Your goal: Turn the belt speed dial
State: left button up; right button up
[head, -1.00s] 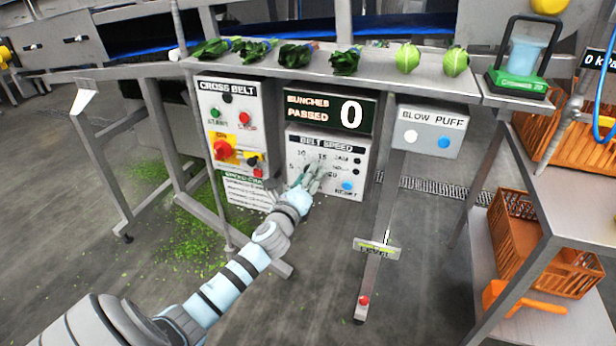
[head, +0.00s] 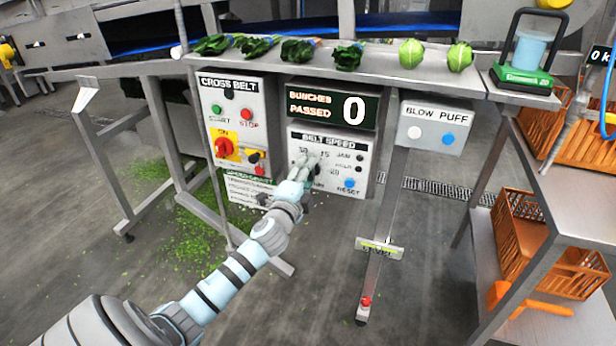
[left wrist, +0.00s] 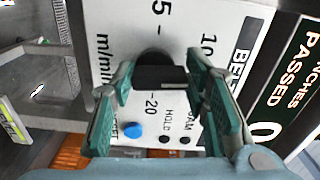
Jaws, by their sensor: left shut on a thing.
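The white belt speed panel (head: 366,148) hangs under the bunch counter in the head view. Its black dial (left wrist: 152,66) shows in the left wrist view, with scale numbers around it. My left gripper (head: 304,166) reaches the panel's left part and hides the dial in the head view. In the left wrist view its green-padded fingers (left wrist: 165,88) stand on both sides of the dial and are shut on it. The fingers hide part of the scale, so I cannot read the setting. My right gripper is not in view.
The cross belt box (head: 231,92) is left of the panel and the blow puff box (head: 433,127) is right. The counter (head: 331,107) above reads 0. A blue reset button (head: 348,184) sits low on the panel. Green bunches (head: 300,50) lie on the shelf above.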

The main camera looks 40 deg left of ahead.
pick_arm(q)
jog(key=n+b, duration=0.1)
jog(key=n, duration=0.3)
jog(key=shift+a+f, duration=0.1)
jog(key=shift+f, duration=0.05)
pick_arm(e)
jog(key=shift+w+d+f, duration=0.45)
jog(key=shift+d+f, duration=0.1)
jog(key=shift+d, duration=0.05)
pick_arm(q)
jog(key=shift+n, duration=0.3)
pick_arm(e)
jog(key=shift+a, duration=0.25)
